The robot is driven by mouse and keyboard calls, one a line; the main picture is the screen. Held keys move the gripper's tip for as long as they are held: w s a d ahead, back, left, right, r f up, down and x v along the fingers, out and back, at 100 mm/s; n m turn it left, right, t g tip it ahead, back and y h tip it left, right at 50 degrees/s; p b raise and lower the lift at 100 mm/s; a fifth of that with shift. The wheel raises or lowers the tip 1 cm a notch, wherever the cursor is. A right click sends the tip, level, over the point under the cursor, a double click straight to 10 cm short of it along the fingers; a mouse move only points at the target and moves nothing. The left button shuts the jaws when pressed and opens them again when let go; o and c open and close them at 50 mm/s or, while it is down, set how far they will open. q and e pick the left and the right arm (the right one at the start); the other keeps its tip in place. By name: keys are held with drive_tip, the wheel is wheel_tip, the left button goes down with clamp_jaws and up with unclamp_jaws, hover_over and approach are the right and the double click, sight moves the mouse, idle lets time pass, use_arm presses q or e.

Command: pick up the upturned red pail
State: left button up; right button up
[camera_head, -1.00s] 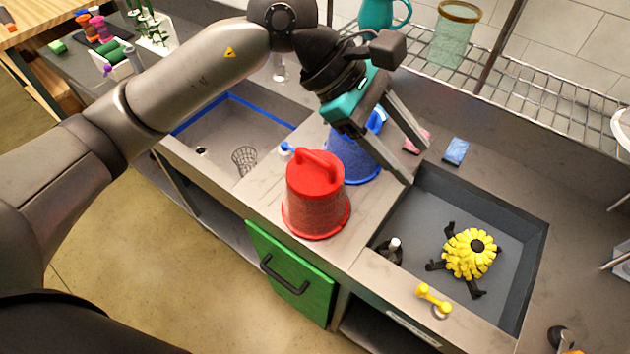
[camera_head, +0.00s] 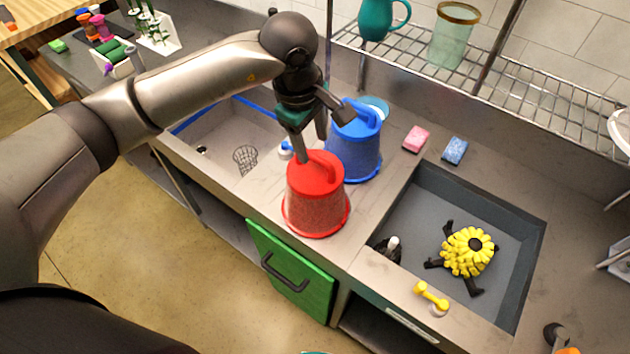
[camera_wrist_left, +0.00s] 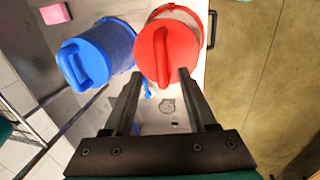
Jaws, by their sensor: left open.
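The upturned red pail (camera_head: 314,212) stands bottom-up on the counter between the two basins, its handle bar on top. It also shows in the left wrist view (camera_wrist_left: 184,50), just beyond the fingertips. My left gripper (camera_head: 313,150) is open and points down at the pail's top, by the far end of the handle. In the left wrist view, the open fingers (camera_wrist_left: 160,75) are empty, and the handle lies ahead between their tips. I cannot tell whether a finger touches the pail. My right gripper is not in view.
An upturned blue pail (camera_head: 358,155) stands close behind the red one. A grey basin (camera_head: 410,215) with a yellow flower-like object (camera_head: 468,252) is at right. A yellow-handled tap (camera_head: 430,296) stands on its front edge. Pink (camera_head: 416,139) and blue (camera_head: 455,151) sponges lie behind.

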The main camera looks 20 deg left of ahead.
sight(318, 158)
use_arm(q)
drive_tip(key=shift+w+d+f+p, duration=0.1)
drive_tip(key=shift+d+f+p, duration=0.1)
drive_tip(key=shift+f, duration=0.75)
drive_tip(key=shift+w+d+f+p, duration=0.15)
drive_tip(key=shift+f+p, duration=0.1)
drive_tip(key=shift+f, duration=0.75)
drive_tip(key=shift+w+d+f+p, duration=0.1)
drive_tip(key=shift+d+f+p, duration=0.1)
drive_tip(key=shift+f, duration=0.75)
drive_tip(key=shift+c, duration=0.4)
clamp_jaws()
drive_tip(key=shift+r, duration=0.1)
